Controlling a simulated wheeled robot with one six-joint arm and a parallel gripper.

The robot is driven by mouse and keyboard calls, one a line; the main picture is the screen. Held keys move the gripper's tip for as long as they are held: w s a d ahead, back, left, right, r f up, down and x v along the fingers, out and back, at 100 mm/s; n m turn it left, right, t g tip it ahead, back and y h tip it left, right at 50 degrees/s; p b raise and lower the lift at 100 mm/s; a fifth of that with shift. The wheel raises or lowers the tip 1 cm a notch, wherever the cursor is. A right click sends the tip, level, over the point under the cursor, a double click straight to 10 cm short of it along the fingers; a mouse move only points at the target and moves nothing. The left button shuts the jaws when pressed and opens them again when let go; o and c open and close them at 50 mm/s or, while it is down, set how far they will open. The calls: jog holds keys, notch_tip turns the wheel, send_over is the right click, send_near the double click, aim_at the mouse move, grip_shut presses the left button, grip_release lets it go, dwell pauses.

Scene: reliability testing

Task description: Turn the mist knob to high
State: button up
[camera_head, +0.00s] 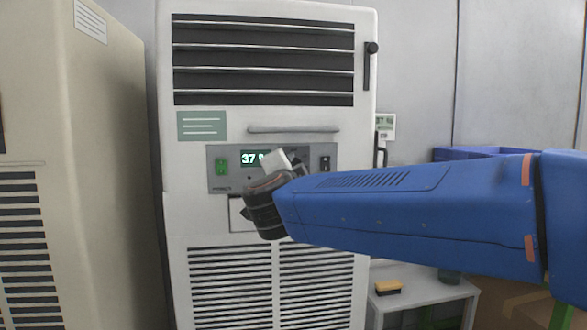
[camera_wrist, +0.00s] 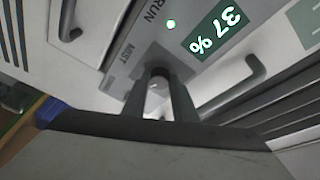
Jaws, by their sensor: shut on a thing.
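The white cabinet has a grey control panel (camera_head: 226,179) with a lit display (camera_head: 252,158). In the wrist view the display (camera_wrist: 222,25) reads 37 %, and the "MIST" and "RUN" labels show near a green light. My gripper (camera_wrist: 158,88) is shut on the mist knob (camera_wrist: 156,84) below the "MIST" label, with one finger on each side of it. The fingers hide most of the knob, so its pointer setting cannot be told. In the head view my gripper (camera_head: 284,165) is at the panel and covers the knob.
A beige cabinet (camera_head: 75,180) stands at the left. A small white table (camera_head: 425,291) with a yellow brush (camera_head: 388,285) stands at lower right.

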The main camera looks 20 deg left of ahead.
jog(key=m, duration=0.2)
jog(key=m+g, duration=0.1)
jog(key=m, duration=0.1)
jog(key=m+g, duration=0.1)
jog(key=m, duration=0.1)
jog(key=shift+r, duration=0.25)
jog(key=m, duration=0.2)
jog(key=m+g, duration=0.1)
jog(key=m, duration=0.1)
jog(key=shift+w+d+r+m+g, duration=0.1)
jog(key=shift+d+r+m+g, duration=0.1)
jog(key=shift+m+g, duration=0.15)
jog(key=shift+m, duration=0.25)
jog(key=o, duration=1)
jog(key=shift+o, duration=0.2)
jog(key=v, duration=1.7)
jog(key=shift+d, duration=0.25)
